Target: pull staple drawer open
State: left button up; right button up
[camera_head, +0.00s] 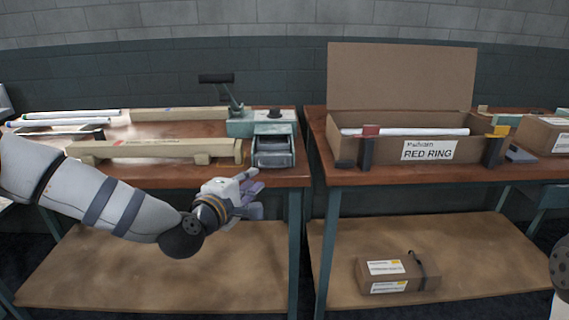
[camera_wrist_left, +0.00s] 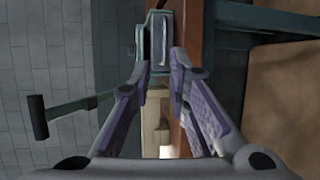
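The green stapling machine (camera_head: 240,126) stands at the right end of the left table. Its grey, box-like front (camera_head: 273,151), which looks like the staple drawer, faces me and seems closed. My left gripper (camera_head: 256,186) is in front of the table edge, below and a little left of that front. In the left wrist view, the gripper (camera_wrist_left: 164,64) has its two fingers apart with nothing held. The grey front (camera_wrist_left: 161,40) shows beyond the fingertips; I cannot tell whether they touch it. My right gripper is out of view.
A lever handle (camera_head: 216,78) rises from the machine. An open cardboard box (camera_head: 400,150) stands on the right table (camera_head: 440,175), across a narrow gap. A small carton (camera_head: 395,275) lies on the lower shelf.

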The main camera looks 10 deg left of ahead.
aim_at(272, 167)
pick_arm(q)
jog(key=x, duration=0.3)
jog(key=b+x, duration=0.1)
jog(key=x, duration=0.2)
jog(key=f+x, duration=0.1)
jog(key=x, duration=0.2)
jog(key=shift+f, duration=0.1)
jog(key=shift+w+b, duration=0.3)
jog(key=shift+w, duration=0.25)
jog(key=shift+r, duration=0.2)
grip_shut()
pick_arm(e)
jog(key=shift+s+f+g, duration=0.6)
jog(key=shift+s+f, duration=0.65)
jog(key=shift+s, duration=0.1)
